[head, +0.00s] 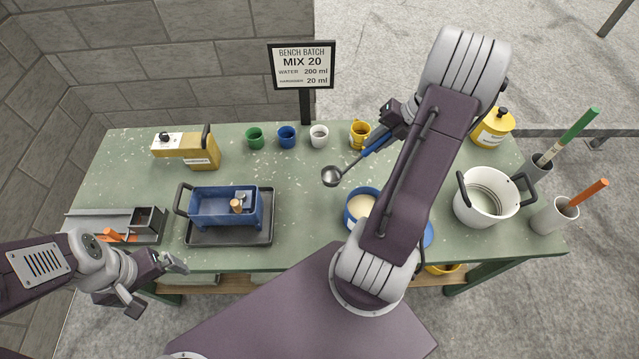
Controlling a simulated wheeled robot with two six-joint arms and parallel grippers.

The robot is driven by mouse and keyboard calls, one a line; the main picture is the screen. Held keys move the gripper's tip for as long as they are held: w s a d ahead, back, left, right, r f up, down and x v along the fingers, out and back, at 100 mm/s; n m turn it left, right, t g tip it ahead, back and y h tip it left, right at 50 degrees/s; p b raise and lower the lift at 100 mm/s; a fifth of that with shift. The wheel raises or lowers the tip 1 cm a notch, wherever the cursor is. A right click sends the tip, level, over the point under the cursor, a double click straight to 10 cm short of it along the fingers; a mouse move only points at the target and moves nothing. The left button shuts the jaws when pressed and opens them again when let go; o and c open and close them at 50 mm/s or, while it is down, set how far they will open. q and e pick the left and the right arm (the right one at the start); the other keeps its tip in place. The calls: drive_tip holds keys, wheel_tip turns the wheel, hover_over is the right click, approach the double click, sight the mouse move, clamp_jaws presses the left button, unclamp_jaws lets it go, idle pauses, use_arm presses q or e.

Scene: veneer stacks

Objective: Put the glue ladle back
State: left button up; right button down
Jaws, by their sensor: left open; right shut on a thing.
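The glue ladle (331,176) has a round metal bowl, a thin shaft and a blue handle. My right gripper (385,137) is shut on the blue handle, and the ladle hangs tilted with its bowl down and to the left. The bowl appears over the middle of the bench; its height above the top is hard to tell. A blue pot (349,216) with cream-coloured contents stands just below and right of the bowl, partly hidden by my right arm. My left gripper (163,281) is open and empty at the bench's front left edge.
Green, blue, white and yellow cups (255,138) line the back. A blue trough (220,208) on a dark tray, a yellow hardener container (190,152) and a metal tray (100,222) are left. A white pot (487,216), a yellow jar (492,133) and brush holders (552,217) are right.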

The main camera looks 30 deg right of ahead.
drive_tip(key=w+a+f, duration=0.1)
drive_tip(key=a, duration=0.1)
drive_tip(key=w+a+f, duration=0.1)
drive_tip(key=a+f, duration=0.1)
drive_tip(key=a, duration=0.1)
drive_tip(key=w+a+f, duration=0.1)
drive_tip(key=a, duration=0.2)
drive_tip(key=shift+w+f, duration=0.2)
drive_tip(key=shift+f, duration=0.15)
drive_tip(key=f, duration=0.4)
drive_tip(key=shift+a+b, duration=0.25)
drive_tip(key=shift+b, duration=0.05)
drive_tip(key=shift+w+d+f, duration=0.2)
drive_tip(key=shift+f, duration=0.05)
drive_tip(key=c, duration=1.3)
unclamp_jaws()
drive_tip(key=shift+s+a, duration=0.1)
